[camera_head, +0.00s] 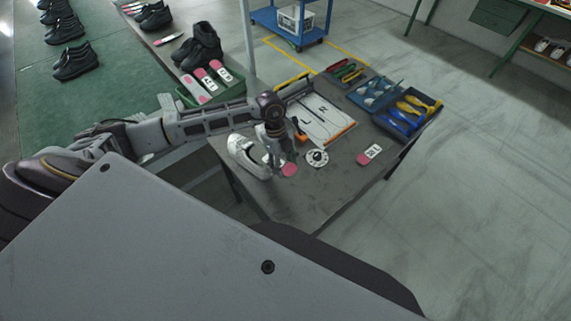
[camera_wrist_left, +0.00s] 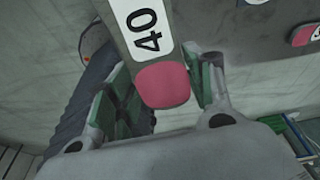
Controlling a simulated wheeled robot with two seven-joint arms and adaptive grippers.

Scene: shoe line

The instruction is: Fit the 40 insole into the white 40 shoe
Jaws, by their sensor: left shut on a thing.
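The 40 insole (camera_wrist_left: 146,28), with a black 40 on a white label and a pink end, is between the green-padded fingers of my left gripper (camera_wrist_left: 165,88) in the left wrist view. The gripper is shut on it. In the head view the left gripper (camera_head: 282,156) is above the table, and the insole's pink end (camera_head: 289,170) shows below the fingers. My right gripper is out of view.
Behind are an L/R board (camera_head: 327,118), blue tool trays (camera_head: 402,122) and a green crate (camera_head: 188,98) with insoles. The table's front (camera_head: 310,208) is clear.

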